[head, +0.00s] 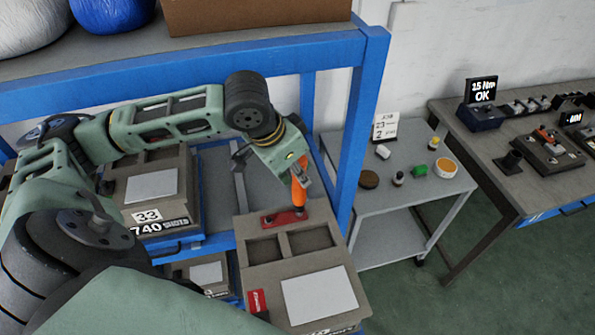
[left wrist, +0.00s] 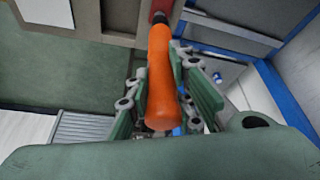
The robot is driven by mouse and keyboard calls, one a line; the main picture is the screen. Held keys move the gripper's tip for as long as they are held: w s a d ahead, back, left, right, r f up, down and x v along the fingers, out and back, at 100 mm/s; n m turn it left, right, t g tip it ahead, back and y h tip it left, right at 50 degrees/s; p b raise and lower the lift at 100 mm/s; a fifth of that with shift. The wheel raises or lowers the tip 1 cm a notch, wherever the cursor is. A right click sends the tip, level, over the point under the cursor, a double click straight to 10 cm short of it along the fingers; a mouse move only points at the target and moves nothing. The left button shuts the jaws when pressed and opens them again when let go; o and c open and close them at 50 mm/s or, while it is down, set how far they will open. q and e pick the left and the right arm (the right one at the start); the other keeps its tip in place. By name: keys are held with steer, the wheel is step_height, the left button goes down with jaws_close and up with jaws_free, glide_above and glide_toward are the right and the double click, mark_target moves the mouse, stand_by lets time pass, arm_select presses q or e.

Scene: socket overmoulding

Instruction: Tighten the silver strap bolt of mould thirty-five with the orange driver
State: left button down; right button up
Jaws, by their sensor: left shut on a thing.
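The orange driver (head: 299,191) is upright in my left gripper (head: 295,172), which is shut on it. The driver's lower end meets or hovers just over the red strap (head: 272,220) on a grey-brown mould (head: 246,282); I cannot tell whether they touch. The silver bolt is not distinguishable under the driver. The mould's number at the bottom edge is not readable. In the left wrist view the orange handle (left wrist: 160,75) lies between the green fingers of my left gripper (left wrist: 166,97), pointing away to a red part. My right gripper is not in view.
Another mould marked 33 (head: 148,217) stands to the left, with a smaller one below. Blue rack posts (head: 360,120) rise close by my left gripper. A grey cart (head: 410,192) with small containers stands right, then a bench with a display reading 15 Nm OK (head: 481,90).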

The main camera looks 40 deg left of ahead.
arm_select(q)
steer(key=shift+f, duration=0.8)
stand_by(0.9)
steer(key=shift+s+d+f, duration=0.1)
steer(key=shift+s+f, duration=0.15)
steer(key=shift+f, duration=0.3)
stand_by(1.2)
steer(key=shift+r, duration=0.15)
steer(key=shift+w+r, duration=0.3)
steer(key=shift+r, duration=2.25)
